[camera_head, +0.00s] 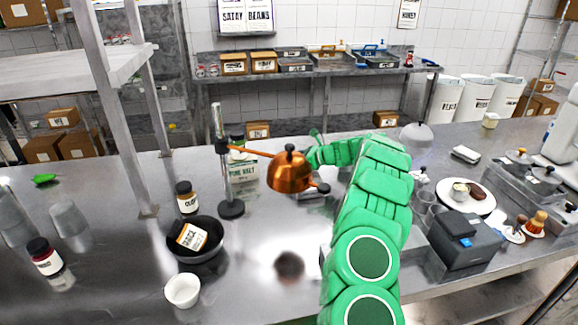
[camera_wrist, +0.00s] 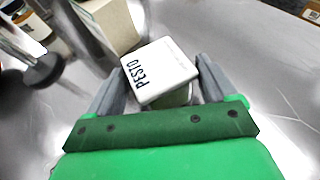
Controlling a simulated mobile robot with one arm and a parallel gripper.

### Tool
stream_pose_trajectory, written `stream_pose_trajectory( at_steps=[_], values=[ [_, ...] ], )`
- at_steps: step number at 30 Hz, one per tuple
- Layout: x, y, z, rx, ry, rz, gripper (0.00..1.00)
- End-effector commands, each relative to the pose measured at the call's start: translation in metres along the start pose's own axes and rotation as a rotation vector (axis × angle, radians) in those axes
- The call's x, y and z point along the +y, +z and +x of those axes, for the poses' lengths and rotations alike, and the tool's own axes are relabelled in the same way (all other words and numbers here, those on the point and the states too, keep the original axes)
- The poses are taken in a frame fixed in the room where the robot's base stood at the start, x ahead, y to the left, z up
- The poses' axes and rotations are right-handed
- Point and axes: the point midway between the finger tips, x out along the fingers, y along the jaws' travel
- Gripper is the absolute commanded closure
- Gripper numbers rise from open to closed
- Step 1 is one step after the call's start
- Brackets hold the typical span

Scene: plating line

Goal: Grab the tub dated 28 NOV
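A white-lidded tub marked PESTO (camera_wrist: 160,72) sits between the two fingers of my gripper (camera_wrist: 160,75) in the wrist view. Its lid is turned at an angle, and a little of its greenish side shows below. The fingers lie along either side of the lid; whether they press on it I cannot tell. No date is legible on the tub. In the head view my green arm reaches over the counter, and the copper lamp shade (camera_head: 288,172) hides much of the area around my gripper.
A pale carton (camera_head: 243,172) and the lamp stand (camera_head: 230,208) are close on the left. A dark pan (camera_head: 210,250) holding a labelled item, a dark-capped jar (camera_head: 187,198) and a white bowl (camera_head: 182,290) stand further left. A dark device (camera_head: 465,240) and plate (camera_head: 480,202) are right.

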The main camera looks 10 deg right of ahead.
Motion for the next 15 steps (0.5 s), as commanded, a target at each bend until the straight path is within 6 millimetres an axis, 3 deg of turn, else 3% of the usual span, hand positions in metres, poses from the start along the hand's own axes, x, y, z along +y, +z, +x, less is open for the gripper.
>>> stream_pose_trajectory(
  at_steps=[1, 5, 7, 9, 11, 15],
  values=[
    [0.0000, -0.0001, 0.0000, 0.000, 0.000, 0.000, 0.31],
    [-0.0001, 0.0001, -0.0001, 0.000, 0.000, 0.000, 0.51],
    [-0.0001, 0.0002, -0.0001, 0.000, 0.000, 0.000, 0.53],
    [0.0000, 0.0003, -0.0001, 0.000, 0.000, 0.000, 0.72],
    [-0.0001, 0.0003, -0.0001, 0.000, 0.000, 0.000, 0.80],
    [-0.0003, 0.0038, -0.0017, -0.001, -0.001, -0.001, 0.80]
  ],
)
